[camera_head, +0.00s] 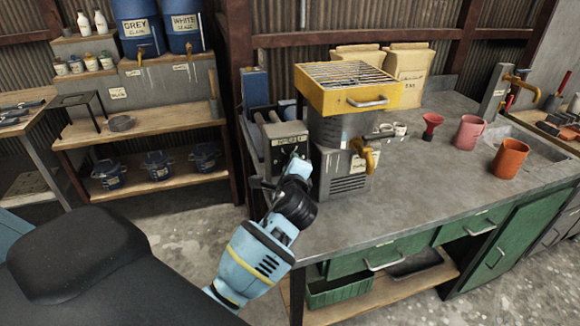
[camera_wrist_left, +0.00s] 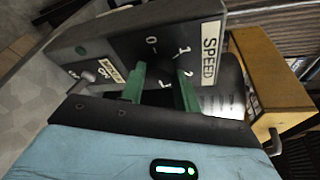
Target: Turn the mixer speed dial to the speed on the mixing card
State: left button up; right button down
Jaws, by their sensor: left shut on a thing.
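The grey control box (camera_head: 286,140) stands at the left end of the metal bench. In the left wrist view its dark panel (camera_wrist_left: 124,46) bears a SPEED label (camera_wrist_left: 210,52) and white marks around the dial, with 0 and 1 readable. My left gripper (camera_head: 295,163) is at the front of this box. In the wrist view its two green fingers (camera_wrist_left: 161,90) are closed on the dark speed dial (camera_wrist_left: 160,95). The dial is mostly hidden, and I cannot tell which mark it points at. I cannot make out a mixing card. My right gripper is not in view.
A toggle switch (camera_wrist_left: 88,77) sits beside the dial. A yellow-topped machine (camera_head: 347,98) stands close right of the box. A red funnel (camera_head: 432,126), pink mug (camera_head: 469,132) and orange mug (camera_head: 509,158) stand farther right. The bench front is clear.

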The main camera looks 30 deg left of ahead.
pick_arm(q)
jog(key=shift+r+m, duration=0.25)
jog(key=shift+m, duration=0.25)
jog(key=o, duration=1)
jog(key=shift+w+f, duration=0.1)
jog(key=shift+f, duration=0.05)
jog(key=shift+c, duration=0.2)
jog(key=v, duration=0.8)
jog(key=shift+w+g, duration=0.1)
jog(key=shift+g, duration=0.2)
